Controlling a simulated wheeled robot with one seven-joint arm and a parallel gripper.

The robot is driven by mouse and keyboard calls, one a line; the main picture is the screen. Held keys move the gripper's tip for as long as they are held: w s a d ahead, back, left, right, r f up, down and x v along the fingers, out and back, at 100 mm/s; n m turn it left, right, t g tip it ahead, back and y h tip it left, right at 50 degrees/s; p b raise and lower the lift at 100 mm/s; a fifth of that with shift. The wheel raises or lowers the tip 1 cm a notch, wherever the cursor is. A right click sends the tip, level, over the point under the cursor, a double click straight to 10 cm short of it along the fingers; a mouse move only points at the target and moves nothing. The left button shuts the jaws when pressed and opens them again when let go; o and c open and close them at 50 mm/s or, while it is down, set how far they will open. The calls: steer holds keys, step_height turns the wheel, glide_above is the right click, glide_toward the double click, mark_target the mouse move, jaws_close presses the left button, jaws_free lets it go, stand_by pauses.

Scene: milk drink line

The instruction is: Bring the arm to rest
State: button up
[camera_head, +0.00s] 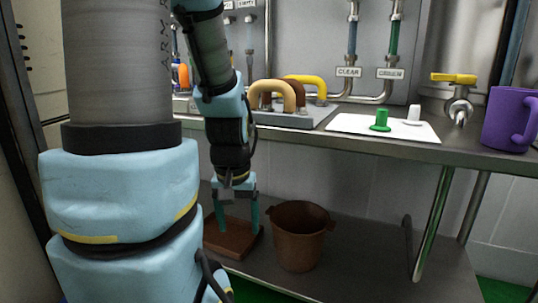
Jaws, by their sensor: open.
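My arm fills the left side of the head view, with its large links close to the camera. The forearm hangs down in front of the counter's edge. My gripper (238,226) points downward below the counter top, its two teal fingers apart with nothing visible between them. It appears over or in front of a brown board (229,240) on the lower shelf; whether they touch, I cannot tell. A brown bucket (299,236) stands on the shelf just right of my gripper.
The counter (300,137) has a white mat (350,125) with a green peg (380,120) and a white peg (413,114). A purple mug (508,119) stands at the right, beside a yellow-handled tap (458,100). Curved handles (273,92) rise from a grey block. A metal leg (432,225) supports the counter.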

step_height(320, 180, up, 26)
steer(key=p, duration=2.4)
steer(key=shift+p, duration=0.35)
stand_by(4.2)
